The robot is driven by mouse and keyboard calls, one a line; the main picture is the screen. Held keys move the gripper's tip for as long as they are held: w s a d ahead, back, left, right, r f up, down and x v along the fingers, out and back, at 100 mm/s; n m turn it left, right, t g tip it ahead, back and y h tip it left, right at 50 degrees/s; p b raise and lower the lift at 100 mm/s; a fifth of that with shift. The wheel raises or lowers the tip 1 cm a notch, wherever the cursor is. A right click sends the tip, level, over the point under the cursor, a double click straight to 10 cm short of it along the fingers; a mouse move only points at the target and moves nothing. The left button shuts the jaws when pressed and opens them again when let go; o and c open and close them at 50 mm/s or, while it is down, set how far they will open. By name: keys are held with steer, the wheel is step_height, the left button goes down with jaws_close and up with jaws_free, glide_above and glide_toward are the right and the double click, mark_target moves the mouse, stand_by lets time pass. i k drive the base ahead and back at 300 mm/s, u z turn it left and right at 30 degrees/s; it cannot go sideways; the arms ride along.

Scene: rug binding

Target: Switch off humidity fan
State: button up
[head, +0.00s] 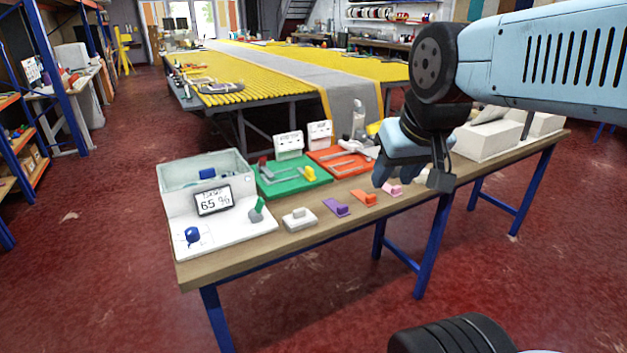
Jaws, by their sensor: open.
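A humidity unit stands at the left end of the wooden table, with a clear box (188,170) at its back and a white front panel (222,235). A display (212,200) on it reads about 65 %. A blue knob (192,236) is at the panel's front left, and a small lever switch (257,210) with a green part tilts at its right side. Which of these works the fan, I cannot tell. My gripper (382,180) is open over the table's right half, well to the right of the unit, above the small coloured pieces. Its fingertips are partly hidden.
A white block (299,219), purple (337,207), orange (368,198) and pink (392,189) pieces line the table's front edge. Green (283,185) and red (330,168) boards with upright signs sit behind. Pale boxes (487,137) stand at the right. A yellow slatted table (258,93) is beyond.

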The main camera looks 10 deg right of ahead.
mark_target(257, 208)
steer(key=i, duration=0.85)
steer(key=u, duration=0.05)
